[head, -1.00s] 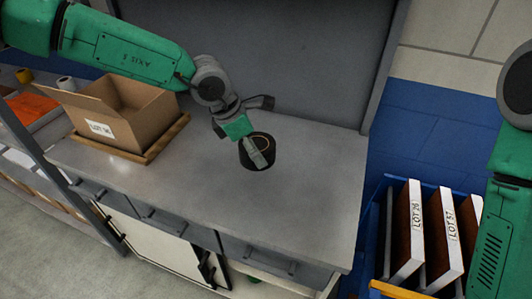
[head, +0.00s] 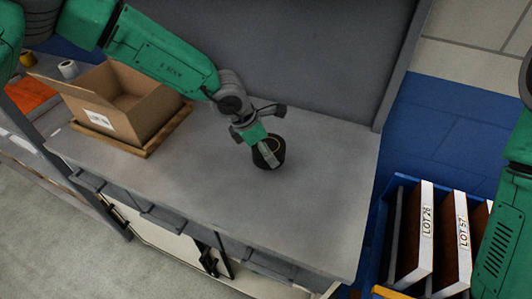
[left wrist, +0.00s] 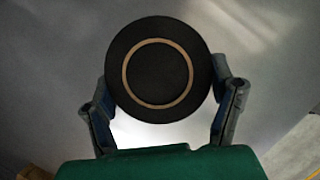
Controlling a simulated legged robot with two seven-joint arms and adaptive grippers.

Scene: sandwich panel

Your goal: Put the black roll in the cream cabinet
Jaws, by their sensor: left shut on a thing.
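The black roll (head: 275,158) is a short dark cylinder with a tan ring on its top, upright over the right part of the grey bench top (head: 215,190). My left gripper (head: 265,151) is shut on it from above. In the left wrist view the roll (left wrist: 158,72) sits between the two fingers of my left gripper (left wrist: 162,95). I cannot tell whether its bottom touches the bench. The cream cabinet (head: 165,238) is under the bench front, with black handles; its inside is hidden from here. My right gripper is out of view; only my right arm shows at the right edge.
An open cardboard box (head: 118,112) stands on a wooden tray at the bench's left. Grey drawers with handles line the bench front. A blue crate (head: 378,235) with several labelled panels stands to the right. A grey back panel (head: 320,60) rises behind the bench.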

